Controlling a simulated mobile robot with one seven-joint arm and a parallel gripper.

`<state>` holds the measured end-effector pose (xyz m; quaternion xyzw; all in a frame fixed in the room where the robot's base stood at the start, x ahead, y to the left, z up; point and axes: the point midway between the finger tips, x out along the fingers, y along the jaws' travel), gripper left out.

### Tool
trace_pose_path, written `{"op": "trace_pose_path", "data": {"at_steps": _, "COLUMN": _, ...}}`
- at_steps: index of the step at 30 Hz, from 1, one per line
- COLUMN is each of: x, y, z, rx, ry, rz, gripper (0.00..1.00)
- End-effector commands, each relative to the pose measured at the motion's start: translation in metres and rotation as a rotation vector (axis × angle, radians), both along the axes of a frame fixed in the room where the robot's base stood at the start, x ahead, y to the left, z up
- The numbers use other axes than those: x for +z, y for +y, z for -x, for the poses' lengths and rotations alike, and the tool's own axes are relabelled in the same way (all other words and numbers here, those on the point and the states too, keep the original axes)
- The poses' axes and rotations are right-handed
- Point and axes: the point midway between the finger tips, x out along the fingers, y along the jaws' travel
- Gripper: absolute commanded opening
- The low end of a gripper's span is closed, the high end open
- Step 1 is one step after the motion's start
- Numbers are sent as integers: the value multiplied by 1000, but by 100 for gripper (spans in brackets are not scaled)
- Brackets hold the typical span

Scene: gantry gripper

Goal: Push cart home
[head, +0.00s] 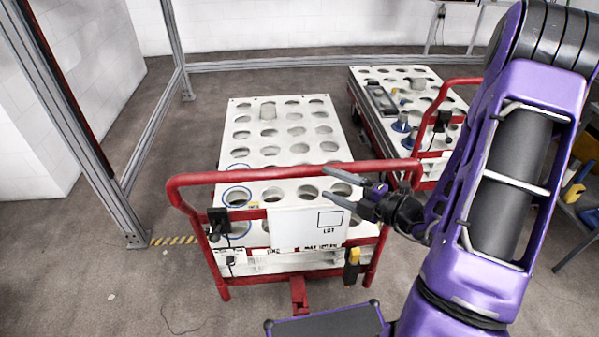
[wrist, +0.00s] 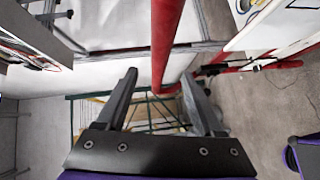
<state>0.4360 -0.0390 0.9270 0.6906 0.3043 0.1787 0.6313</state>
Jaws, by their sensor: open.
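The near cart has a white top with rows of round holes (head: 280,128) and a red tube push handle (head: 230,176) at its near end. A white panel (head: 300,230) hangs below the handle bar. My gripper (head: 326,184) reaches in from the right, its two dark fingers open and empty near the right half of the bar. In the wrist view the open fingers (wrist: 158,76) show with the red bar (wrist: 167,40) running down between them in the picture. I cannot tell whether the bar is inside the jaws or beyond the tips.
A second cart (head: 420,78) with a red handle stands behind on the right, with several items on it. A grey metal frame post (head: 120,205) stands left, with yellow-black floor tape (head: 175,240) near its foot. A shelf (head: 575,205) is at the right edge. Floor left of the cart is clear.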

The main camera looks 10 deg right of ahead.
Motion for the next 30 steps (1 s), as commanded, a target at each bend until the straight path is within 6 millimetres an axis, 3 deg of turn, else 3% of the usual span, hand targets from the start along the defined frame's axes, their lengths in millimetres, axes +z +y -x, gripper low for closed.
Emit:
{"op": "trace_pose_path", "data": {"at_steps": 6, "x": -8, "y": 33, "z": -36, "rx": 5, "ry": -1, "rz": 1, "gripper": 69}}
{"op": "trace_pose_path", "data": {"at_steps": 12, "x": -12, "y": 54, "z": -61, "rx": 4, "ry": -1, "rz": 1, "gripper": 69}}
{"op": "trace_pose_path", "data": {"at_steps": 18, "x": -14, "y": 63, "z": -73, "rx": 1, "ry": 0, "rz": 1, "gripper": 69}}
{"op": "trace_pose_path", "data": {"at_steps": 27, "x": -14, "y": 64, "z": -75, "rx": -1, "ry": 0, "rz": 2, "gripper": 69}}
{"op": "trace_pose_path", "data": {"at_steps": 30, "x": -14, "y": 64, "z": -75, "rx": -1, "ry": 0, "rz": 2, "gripper": 51}}
